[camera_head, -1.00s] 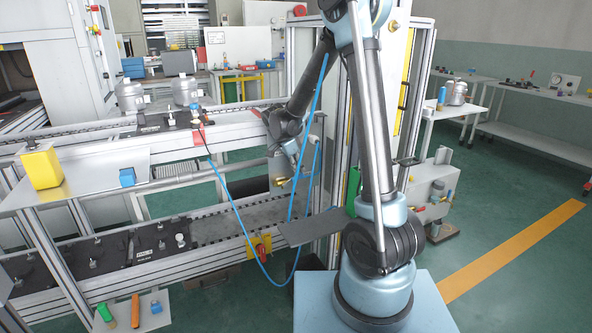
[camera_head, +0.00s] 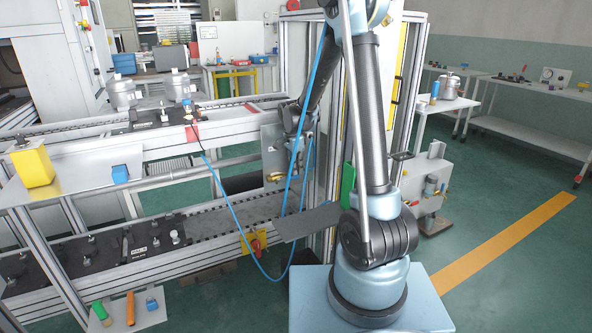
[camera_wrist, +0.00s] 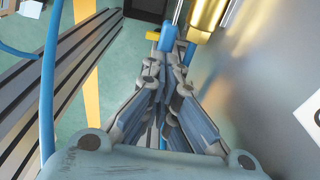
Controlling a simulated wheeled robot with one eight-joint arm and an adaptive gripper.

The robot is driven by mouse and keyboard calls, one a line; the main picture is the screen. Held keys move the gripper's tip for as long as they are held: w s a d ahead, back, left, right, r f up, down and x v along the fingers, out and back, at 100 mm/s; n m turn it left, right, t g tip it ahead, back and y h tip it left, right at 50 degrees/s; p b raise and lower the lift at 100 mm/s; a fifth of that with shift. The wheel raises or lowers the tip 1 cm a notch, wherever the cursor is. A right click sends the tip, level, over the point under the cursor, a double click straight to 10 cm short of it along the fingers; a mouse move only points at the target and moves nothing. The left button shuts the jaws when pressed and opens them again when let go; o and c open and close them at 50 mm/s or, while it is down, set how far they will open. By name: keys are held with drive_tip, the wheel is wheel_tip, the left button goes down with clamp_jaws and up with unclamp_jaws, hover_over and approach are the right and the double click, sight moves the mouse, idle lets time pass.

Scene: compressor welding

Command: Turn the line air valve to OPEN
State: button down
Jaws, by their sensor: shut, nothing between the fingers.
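A brass valve body (camera_head: 275,177) sits low on an upright grey panel (camera_head: 268,150) by the line frame in the head view. I take it for the line air valve. In the wrist view a brass cylinder (camera_wrist: 207,14) stands at the top, right of my fingertips, with a blue piece (camera_wrist: 168,38) beside it. My gripper (camera_wrist: 170,62) is shut and empty, its fingertips close to the blue piece. I cannot tell whether they touch. In the head view the arm and blue hoses partly hide the gripper. The valve's position marking is not readable.
A blue hose (camera_head: 233,215) loops in front of the line. A yellow block with a red knob (camera_head: 254,243) is on the lower rail. A dark plate (camera_head: 308,222) juts out below the panel. A yellow block (camera_head: 33,166) stands on the left shelf. Open floor lies right.

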drive_tip(key=shift+r, duration=0.15)
wheel_tip(320, 180, up, 14)
drive_tip(key=shift+f, duration=0.2)
idle(0.5)
idle(0.5)
